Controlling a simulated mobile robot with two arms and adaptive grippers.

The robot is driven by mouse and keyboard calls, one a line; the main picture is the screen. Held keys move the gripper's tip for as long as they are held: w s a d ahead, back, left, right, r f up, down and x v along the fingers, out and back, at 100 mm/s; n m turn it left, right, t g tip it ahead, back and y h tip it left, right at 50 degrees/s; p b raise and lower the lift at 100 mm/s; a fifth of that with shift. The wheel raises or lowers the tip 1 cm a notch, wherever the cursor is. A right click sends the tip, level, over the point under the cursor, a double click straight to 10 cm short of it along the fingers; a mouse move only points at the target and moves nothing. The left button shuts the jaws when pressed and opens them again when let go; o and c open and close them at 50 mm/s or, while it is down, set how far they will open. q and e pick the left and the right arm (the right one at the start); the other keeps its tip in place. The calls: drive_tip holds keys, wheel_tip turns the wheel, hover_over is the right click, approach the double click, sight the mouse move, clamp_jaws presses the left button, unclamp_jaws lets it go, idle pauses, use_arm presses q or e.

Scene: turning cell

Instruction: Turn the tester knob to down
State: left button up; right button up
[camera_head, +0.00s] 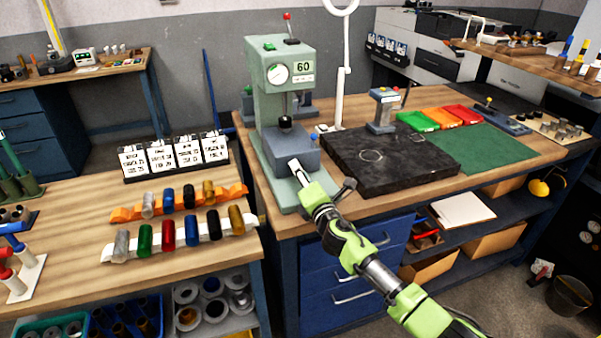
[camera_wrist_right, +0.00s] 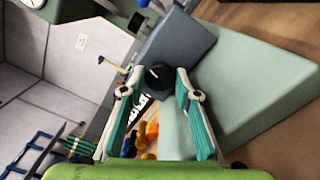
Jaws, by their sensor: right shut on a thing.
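The tester (camera_head: 262,95) is a pale green machine with a round dial and a display reading 60. A blue-grey block (camera_head: 290,152) sits low on its front. My right gripper (camera_head: 298,170) is at the front face of this block. In the right wrist view the tester knob (camera_wrist_right: 158,75) is black and round with a small pale mark. It lies between the two fingertips of my right gripper (camera_wrist_right: 157,84), which is shut on it. In the head view the gripper hides the knob. My left gripper is out of view.
A black slab (camera_head: 415,178) lies on the bench right of the tester, with a green mat (camera_head: 490,150) beyond. Coloured trays (camera_head: 462,116) stand behind. On the left bench, several coloured cylinders lie in an orange rack (camera_head: 125,214) and a white rack (camera_head: 108,253).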

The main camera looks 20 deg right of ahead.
drive_tip(key=shift+n+p, duration=0.3)
drive_tip(key=shift+n, duration=1.3)
drive_tip(key=o, duration=1.1)
drive_tip(key=s, duration=1.2)
drive_tip(key=shift+d, duration=0.2)
drive_tip(key=shift+f, duration=0.1)
